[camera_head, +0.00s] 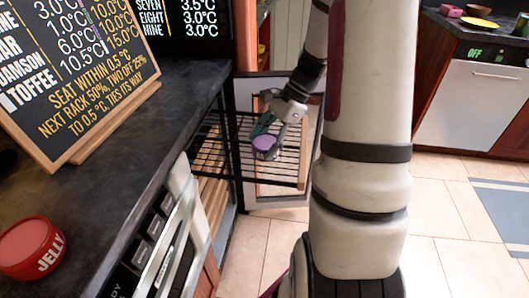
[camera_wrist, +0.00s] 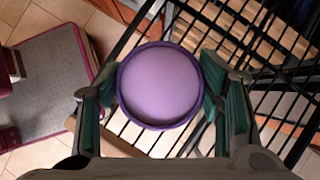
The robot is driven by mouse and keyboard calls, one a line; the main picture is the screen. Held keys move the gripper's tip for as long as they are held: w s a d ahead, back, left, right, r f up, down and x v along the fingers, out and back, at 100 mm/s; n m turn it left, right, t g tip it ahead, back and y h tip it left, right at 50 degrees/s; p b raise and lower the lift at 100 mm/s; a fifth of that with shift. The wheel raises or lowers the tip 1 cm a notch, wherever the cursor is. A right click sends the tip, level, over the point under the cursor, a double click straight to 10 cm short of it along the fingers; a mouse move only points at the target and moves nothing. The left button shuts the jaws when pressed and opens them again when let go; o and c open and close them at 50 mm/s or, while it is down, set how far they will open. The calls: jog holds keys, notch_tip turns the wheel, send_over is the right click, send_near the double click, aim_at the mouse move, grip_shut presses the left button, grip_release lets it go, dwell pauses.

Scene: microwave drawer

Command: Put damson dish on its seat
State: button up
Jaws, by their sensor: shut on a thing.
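The purple dish (camera_head: 264,142), round with a raised rim, appears to be the damson dish; no name on it is readable. My gripper (camera_head: 277,122) is shut on its sides, with a green-padded finger at each side in the wrist view (camera_wrist: 160,84). The dish is over a pulled-out wire rack (camera_head: 281,177); I cannot tell whether it touches the bars. The rack also shows in the wrist view (camera_wrist: 276,104). A chalkboard (camera_head: 85,75) lists names and temperatures, with "SEAT WITHIN 0.5 °C" below; its left side is cut off, and no seat is clearly marked.
A red tin marked JELLY (camera_head: 31,247) sits on the dark counter (camera_head: 150,105) at left. A second board (camera_head: 185,18) stands behind. Small coloured dishes (camera_head: 478,11) lie on a far counter at upper right. The tiled floor (camera_head: 450,205) at right is open.

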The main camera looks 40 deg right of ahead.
jog(key=shift+f+b, duration=0.6)
jog(key=shift+f, duration=1.1)
jog(key=shift+f, duration=0.1)
jog(key=shift+f, duration=0.15)
jog(key=o, duration=1.4)
